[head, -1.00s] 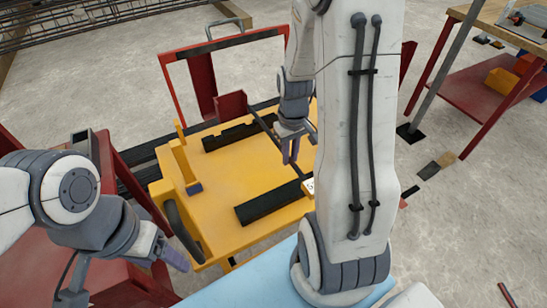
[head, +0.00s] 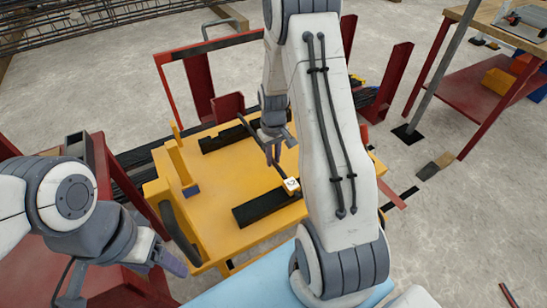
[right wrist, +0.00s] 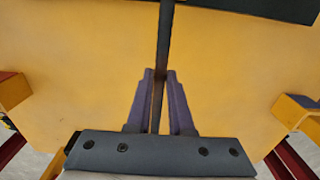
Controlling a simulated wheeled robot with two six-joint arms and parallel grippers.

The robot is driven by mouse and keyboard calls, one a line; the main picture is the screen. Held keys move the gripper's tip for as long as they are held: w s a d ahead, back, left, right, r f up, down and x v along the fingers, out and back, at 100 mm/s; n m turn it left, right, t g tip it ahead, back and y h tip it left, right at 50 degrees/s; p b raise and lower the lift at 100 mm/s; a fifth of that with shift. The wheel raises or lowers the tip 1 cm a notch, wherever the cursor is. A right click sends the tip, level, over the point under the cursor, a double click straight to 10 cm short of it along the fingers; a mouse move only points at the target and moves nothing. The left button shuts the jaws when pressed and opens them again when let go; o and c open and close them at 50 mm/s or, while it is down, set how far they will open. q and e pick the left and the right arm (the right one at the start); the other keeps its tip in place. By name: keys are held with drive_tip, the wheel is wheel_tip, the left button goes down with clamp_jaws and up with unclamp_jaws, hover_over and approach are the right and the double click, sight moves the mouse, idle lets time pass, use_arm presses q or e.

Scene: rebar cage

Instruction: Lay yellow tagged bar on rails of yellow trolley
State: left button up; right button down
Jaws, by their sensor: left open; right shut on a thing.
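The yellow trolley (head: 215,185) stands in front of me, with a far black rail (head: 222,138) and a near black rail (head: 262,209) on its deck. My right gripper (head: 271,158) is shut on a thin dark bar (head: 248,129) over the deck, between the rails. A pale tag (head: 291,184) with a dark mark shows near the bar's near end; its yellow is not clear. In the right wrist view the bar (right wrist: 163,45) runs between the fingers (right wrist: 160,90). I cannot tell whether it touches the rails. My left gripper (head: 172,262) is open and empty, left of the trolley.
A yellow post (head: 180,160) stands on the trolley's left side. Red frames (head: 200,85) and dark bars stand behind it. A red stand (head: 90,260) is at the left under my left arm. A workbench (head: 480,65) is at the right. My right arm hides the trolley's right part.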

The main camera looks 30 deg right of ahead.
drive_tip(key=c, duration=0.8)
unclamp_jaws()
wheel_tip(320, 180, up, 12)
drive_tip(key=shift+r+p, duration=0.1)
drive_tip(key=shift+p, duration=0.85)
